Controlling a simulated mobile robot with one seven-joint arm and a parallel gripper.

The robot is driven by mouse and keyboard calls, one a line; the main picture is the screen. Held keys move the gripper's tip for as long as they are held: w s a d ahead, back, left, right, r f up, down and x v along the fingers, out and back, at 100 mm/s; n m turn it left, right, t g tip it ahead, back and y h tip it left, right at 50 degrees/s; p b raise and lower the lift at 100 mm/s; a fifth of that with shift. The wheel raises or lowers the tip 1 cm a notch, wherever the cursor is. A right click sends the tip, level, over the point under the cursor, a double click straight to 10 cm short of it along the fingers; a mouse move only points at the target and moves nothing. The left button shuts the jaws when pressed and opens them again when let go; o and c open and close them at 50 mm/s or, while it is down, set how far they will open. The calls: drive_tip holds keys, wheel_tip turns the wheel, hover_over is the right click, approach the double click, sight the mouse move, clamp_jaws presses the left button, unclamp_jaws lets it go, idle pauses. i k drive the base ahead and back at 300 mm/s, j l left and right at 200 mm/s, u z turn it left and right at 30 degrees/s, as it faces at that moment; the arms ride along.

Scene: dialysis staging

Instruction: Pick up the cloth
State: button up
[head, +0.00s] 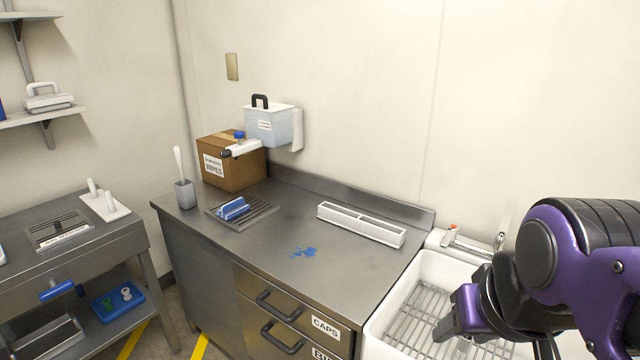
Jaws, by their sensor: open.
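A small blue folded item (233,208), which looks like the cloth, lies on a dark slatted drain panel (262,214) at the left of the steel counter. A flat blue patch (304,252), looking like a spill, is on the bare counter in front. My gripper (445,328), with purple parts, is at the lower right over the white sink, well to the right of the cloth and apart from it. It is open, and I see nothing held in it. Its fingertips are small and partly hidden in this view.
A white divided tray (361,224) lies along the counter's back right. The sink (377,342) adjoins on the right. The counter's middle front is mostly clear.

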sight(229, 211)
drive_tip(key=i+j+z, duration=0.15)
drive_tip(key=j, duration=0.45)
drive_tip(key=i+j+z, duration=0.2)
drive_tip(key=j, duration=0.4)
drive_tip(key=i+j+z, duration=0.15)
drive_tip(key=j, duration=0.5)
drive_tip(key=i+j+z, duration=0.15)
drive_tip(key=j, duration=0.5)
drive_tip(key=j+z, duration=0.2)
drive_tip(key=j, duration=0.85)
drive_tip(key=k+j+u, duration=0.1)
drive_tip(key=j, duration=0.3)
drive_tip(key=j+z, duration=0.1)
drive_tip(key=z, duration=0.2)
